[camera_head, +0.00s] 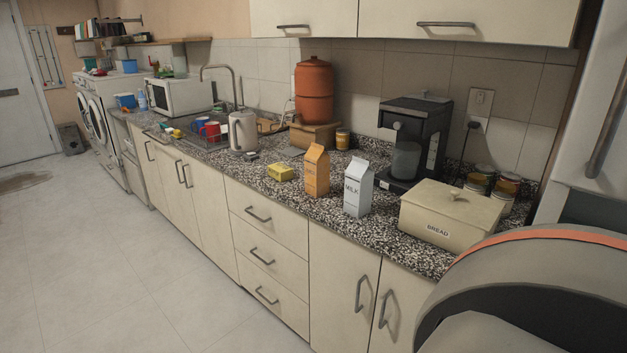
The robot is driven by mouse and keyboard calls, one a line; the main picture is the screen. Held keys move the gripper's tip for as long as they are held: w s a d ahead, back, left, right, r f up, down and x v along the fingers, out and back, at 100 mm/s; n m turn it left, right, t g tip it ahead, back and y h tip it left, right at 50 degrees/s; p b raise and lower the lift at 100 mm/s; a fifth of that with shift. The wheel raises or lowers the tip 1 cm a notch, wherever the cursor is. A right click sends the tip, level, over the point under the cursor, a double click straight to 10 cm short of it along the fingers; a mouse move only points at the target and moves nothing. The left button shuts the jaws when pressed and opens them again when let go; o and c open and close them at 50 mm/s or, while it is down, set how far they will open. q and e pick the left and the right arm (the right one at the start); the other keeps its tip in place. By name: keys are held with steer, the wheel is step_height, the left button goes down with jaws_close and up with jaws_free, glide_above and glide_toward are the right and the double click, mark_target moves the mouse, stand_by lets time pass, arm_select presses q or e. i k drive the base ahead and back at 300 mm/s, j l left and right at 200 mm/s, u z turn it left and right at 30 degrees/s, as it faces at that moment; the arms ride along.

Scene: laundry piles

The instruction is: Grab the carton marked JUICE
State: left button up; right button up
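An orange gable-top carton (316,172) stands upright on the speckled counter (290,200), near its front edge; its marking is too small for me to read clearly. Just to its right, a white carton marked MILK (358,188) stands upright, with a small gap between the two. Neither of my grippers is in view, so I cannot see where they are relative to the cartons.
A cream BREAD box (452,214) and black coffee machine (414,140) stand right of the cartons. A small yellow block (280,173) and grey kettle (243,132) are left. An orange urn (314,92) stands behind. The floor (110,270) before the cabinets is clear.

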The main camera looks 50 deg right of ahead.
mark_target(316, 161)
steer(key=i+j+z, duration=0.6)
steer(key=k+z, duration=0.1)
steer(key=z, duration=1.25)
